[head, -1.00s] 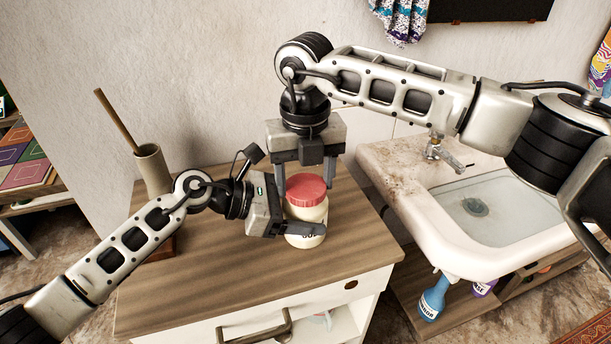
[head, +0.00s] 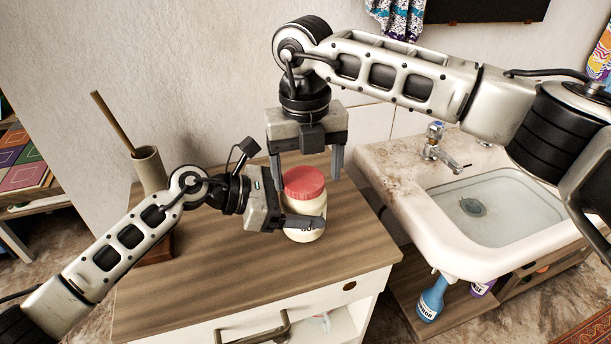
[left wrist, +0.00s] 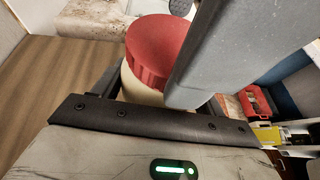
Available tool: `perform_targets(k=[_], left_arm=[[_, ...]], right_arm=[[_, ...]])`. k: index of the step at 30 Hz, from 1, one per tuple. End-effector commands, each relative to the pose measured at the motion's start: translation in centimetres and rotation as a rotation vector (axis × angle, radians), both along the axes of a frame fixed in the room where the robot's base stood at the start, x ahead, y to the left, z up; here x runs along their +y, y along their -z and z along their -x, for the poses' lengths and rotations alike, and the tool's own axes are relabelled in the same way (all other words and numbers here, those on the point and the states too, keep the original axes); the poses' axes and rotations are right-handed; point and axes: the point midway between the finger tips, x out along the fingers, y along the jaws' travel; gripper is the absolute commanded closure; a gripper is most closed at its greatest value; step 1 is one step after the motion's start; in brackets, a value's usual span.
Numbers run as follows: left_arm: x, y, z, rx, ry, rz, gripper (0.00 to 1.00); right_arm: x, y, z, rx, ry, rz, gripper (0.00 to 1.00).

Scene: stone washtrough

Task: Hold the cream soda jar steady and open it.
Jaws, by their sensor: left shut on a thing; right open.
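The cream soda jar (head: 304,232) has a cream body with dark lettering and a red lid (head: 304,183). It stands upright on the wooden cabinet top (head: 225,280). My left gripper (head: 296,222) is shut around the jar's body from the left, below the lid. In the left wrist view, the red lid (left wrist: 158,50) sits on the jar, with part of the body hidden by my gripper. My right gripper (head: 306,172) points down from above, open, its fingers on either side of the lid and spread wider than it. I cannot tell whether they touch it.
A beige cup with a wooden stick (head: 150,168) stands at the cabinet's back left. A stone washtrough (head: 440,240) with a tap (head: 440,150) is to the right. A blue bottle (head: 432,300) stands below it. The cabinet top's front left is clear.

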Motion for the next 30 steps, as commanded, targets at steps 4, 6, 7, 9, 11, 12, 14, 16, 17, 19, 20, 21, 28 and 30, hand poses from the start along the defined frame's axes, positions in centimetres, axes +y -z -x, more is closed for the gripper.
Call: perform_targets(k=[4,6,7,9,11,12,14,16,17,19,20,21,28,30], left_arm=[[0.4,1.9,0.4,0.031,-0.001,-0.029,0.93],[0.3,1.9,0.4,0.031,-0.001,-0.028,0.92],[0.3,1.9,0.4,0.031,0.000,-0.028,0.92],[0.3,1.8,0.4,0.030,0.001,-0.029,0.92],[0.3,1.8,0.5,0.029,0.001,-0.028,0.92],[0.3,1.8,0.4,0.030,0.002,-0.028,0.92],[0.3,1.8,0.5,0.029,0.002,-0.027,0.92],[0.3,1.8,0.5,0.029,0.002,-0.027,0.92],[0.3,1.7,0.5,0.028,0.002,-0.026,0.92],[0.3,1.7,0.5,0.029,0.003,-0.026,0.92],[0.2,1.7,0.5,0.029,0.003,-0.026,0.92],[0.2,1.7,0.5,0.029,0.003,-0.025,0.92],[0.2,1.6,0.5,0.028,0.003,-0.024,0.92],[0.2,1.6,0.5,0.027,0.004,-0.023,0.92]], right_arm=[[1.0,-2.6,0.3,-0.010,-0.019,-0.029,0.21],[0.9,-2.7,0.2,-0.009,0.011,-0.029,0.21],[0.9,-2.7,0.2,-0.009,0.033,-0.028,0.21],[0.8,-3.0,0.1,-0.010,0.120,-0.028,0.21],[0.8,-3.3,0.1,-0.011,0.226,-0.028,0.21],[0.8,-3.6,0.0,-0.011,0.308,-0.029,0.21],[0.8,-4.0,0.0,-0.013,0.440,-0.030,0.21],[0.8,-4.4,-0.1,-0.014,0.592,-0.029,0.21],[0.8,-4.6,-0.1,-0.014,0.654,-0.030,0.21],[0.8,-5.1,-0.1,-0.014,0.786,-0.030,0.21],[0.8,-5.2,-0.1,-0.014,0.838,-0.031,0.21],[0.8,-5.4,-0.1,-0.014,0.898,-0.030,0.21],[0.7,-5.4,-0.1,-0.012,1.077,-0.028,0.21],[0.7,-4.7,-0.1,-0.012,1.086,-0.026,0.21]])
